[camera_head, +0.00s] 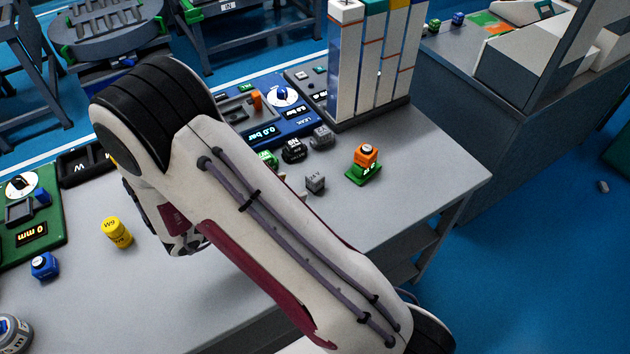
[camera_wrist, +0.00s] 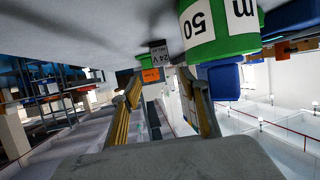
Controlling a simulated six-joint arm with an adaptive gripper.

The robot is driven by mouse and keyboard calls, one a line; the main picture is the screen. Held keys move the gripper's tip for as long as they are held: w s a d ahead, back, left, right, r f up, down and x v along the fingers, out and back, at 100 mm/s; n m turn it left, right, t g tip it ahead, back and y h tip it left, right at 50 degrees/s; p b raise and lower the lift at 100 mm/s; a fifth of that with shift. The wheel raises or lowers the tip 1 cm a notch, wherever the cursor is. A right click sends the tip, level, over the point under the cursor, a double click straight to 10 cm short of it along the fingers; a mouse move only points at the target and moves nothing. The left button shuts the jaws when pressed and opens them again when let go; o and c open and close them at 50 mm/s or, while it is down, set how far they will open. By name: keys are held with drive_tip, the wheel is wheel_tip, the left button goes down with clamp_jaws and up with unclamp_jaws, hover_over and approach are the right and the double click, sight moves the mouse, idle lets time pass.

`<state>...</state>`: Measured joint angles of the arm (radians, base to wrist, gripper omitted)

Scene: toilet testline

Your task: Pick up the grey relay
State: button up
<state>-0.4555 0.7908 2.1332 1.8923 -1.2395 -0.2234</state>
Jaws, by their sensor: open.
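The grey relay (camera_head: 315,184) is a small cube marked "24 V". It stands on the grey table in the head view, just right of my arm. In the wrist view the relay (camera_wrist: 158,52) shows at top centre, beyond my fingertips. My gripper (camera_wrist: 160,84) is open, with its two fingers apart and nothing between them. The relay is apart from the fingers. In the head view my arm hides the gripper's fingers.
An orange block on a green block (camera_head: 364,170) stands right of the relay. Black (camera_head: 293,150) and grey (camera_head: 322,137) blocks stand behind it. A large green cylinder (camera_wrist: 206,35) is close to the right finger. Tall white modules (camera_head: 346,65) stand at the back.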

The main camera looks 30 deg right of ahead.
sight(310, 180)
drive_tip(key=shift+d, duration=0.1)
drive_tip(key=shift+x, duration=1.25)
drive_tip(key=shift+f, duration=0.1)
drive_tip(key=shift+w+x, duration=0.1)
drive_tip(key=shift+x, duration=1.15)
drive_tip(key=shift+w+x, duration=0.15)
drive_tip(key=shift+x, duration=1.15)
drive_tip(key=shift+f, duration=0.1)
drive_tip(key=c, duration=1.2)
